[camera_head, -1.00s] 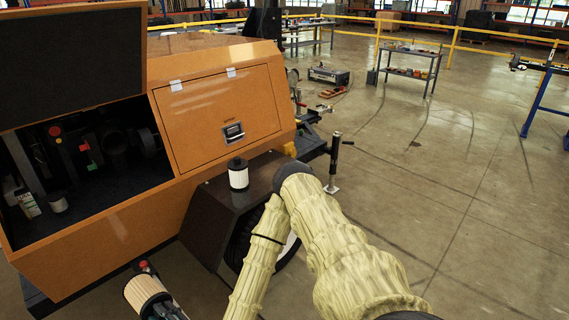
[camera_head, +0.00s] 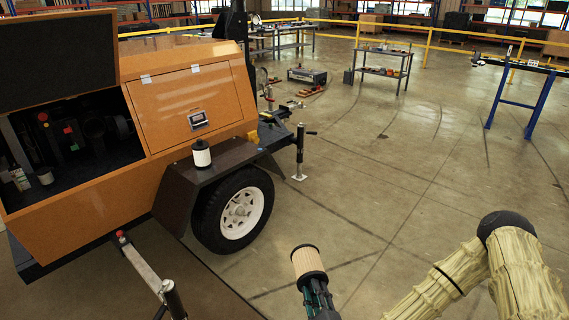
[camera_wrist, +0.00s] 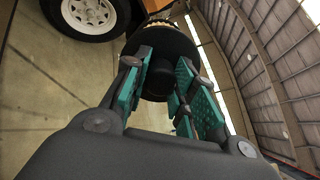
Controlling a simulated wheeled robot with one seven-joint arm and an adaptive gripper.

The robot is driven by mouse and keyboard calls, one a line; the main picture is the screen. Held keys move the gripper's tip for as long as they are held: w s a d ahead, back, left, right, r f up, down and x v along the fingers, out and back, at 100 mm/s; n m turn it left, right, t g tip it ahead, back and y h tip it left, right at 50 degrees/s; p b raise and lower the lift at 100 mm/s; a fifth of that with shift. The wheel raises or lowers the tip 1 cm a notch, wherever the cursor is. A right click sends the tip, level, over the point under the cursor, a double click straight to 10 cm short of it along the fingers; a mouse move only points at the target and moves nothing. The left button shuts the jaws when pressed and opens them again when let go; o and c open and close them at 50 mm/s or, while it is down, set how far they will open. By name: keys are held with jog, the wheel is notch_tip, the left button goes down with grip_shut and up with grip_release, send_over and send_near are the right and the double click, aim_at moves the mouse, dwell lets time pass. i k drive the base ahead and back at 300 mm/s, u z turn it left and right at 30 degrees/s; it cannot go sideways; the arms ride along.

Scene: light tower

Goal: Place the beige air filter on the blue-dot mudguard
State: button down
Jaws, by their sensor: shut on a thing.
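The beige air filter (camera_head: 309,263), a pleated cylinder, is held up at the bottom centre of the head view. My gripper (camera_head: 317,288) is shut on its lower end. In the wrist view, the teal finger pads (camera_wrist: 158,88) sit on both sides of the filter's dark end (camera_wrist: 160,62). The dark mudguard (camera_head: 228,158) covers the trailer wheel, left of and beyond the held filter, well apart from it. A white filter with black ends (camera_head: 201,154) stands upright on the mudguard's top.
The orange trailer (camera_head: 222,92) has its left compartment open. A black jack stand (camera_head: 299,152) stands right of the wheel (camera_head: 238,212). The floor between wheel and arm is clear.

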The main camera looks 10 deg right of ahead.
aim_at(219, 158)
jog(key=z, duration=0.95)
jog(key=i, duration=1.75)
jog(key=u, duration=0.65)
jog(key=i, duration=0.85)
jog(key=u, duration=1.25)
jog(key=i, duration=0.4)
jog(key=u, duration=0.3)
